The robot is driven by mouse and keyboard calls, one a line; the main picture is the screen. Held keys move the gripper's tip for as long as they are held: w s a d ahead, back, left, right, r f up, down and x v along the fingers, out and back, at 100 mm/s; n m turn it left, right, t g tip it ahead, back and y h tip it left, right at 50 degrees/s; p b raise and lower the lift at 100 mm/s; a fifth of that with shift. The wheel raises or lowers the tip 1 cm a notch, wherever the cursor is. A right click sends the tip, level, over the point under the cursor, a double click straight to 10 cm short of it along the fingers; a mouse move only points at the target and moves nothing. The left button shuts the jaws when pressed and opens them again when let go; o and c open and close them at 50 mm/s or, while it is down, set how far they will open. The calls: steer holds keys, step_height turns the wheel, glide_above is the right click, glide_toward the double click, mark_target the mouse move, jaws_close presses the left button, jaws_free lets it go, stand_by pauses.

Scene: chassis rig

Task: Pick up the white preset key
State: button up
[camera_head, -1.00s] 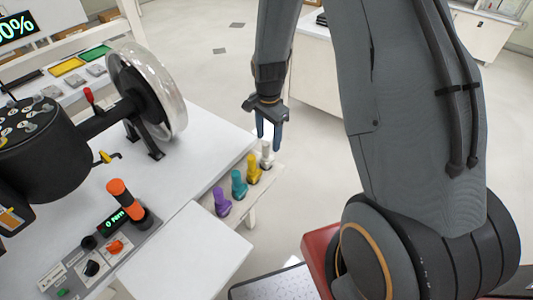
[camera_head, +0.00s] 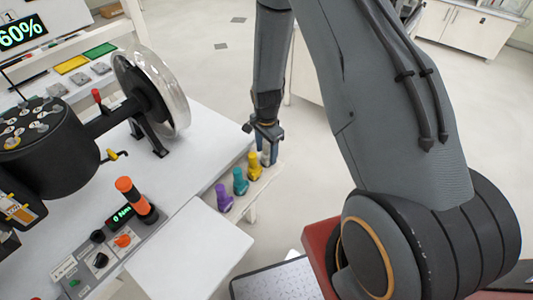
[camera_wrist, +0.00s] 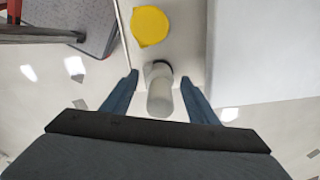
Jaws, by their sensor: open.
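The white preset key (camera_head: 266,156) stands at the far end of a row of coloured keys on a narrow shelf (camera_head: 243,195). In the wrist view the white key (camera_wrist: 159,92) is a pale cylinder between my two fingers. My gripper (camera_head: 266,144) is open and points down over it. In the wrist view my gripper (camera_wrist: 160,88) has one finger on each side of the key, with a gap on both sides. In the head view the fingers partly hide the key.
The yellow key (camera_head: 254,167) is closest to the white one and also shows in the wrist view (camera_wrist: 150,26). Teal (camera_head: 240,182) and purple (camera_head: 223,198) keys follow. A white bench with a wheel rig (camera_head: 150,90) and a torque panel (camera_head: 110,245) is to the left.

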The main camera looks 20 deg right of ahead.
steer(key=shift+f, duration=0.1)
steer(key=c, duration=1.3)
steer(key=shift+r, duration=0.2)
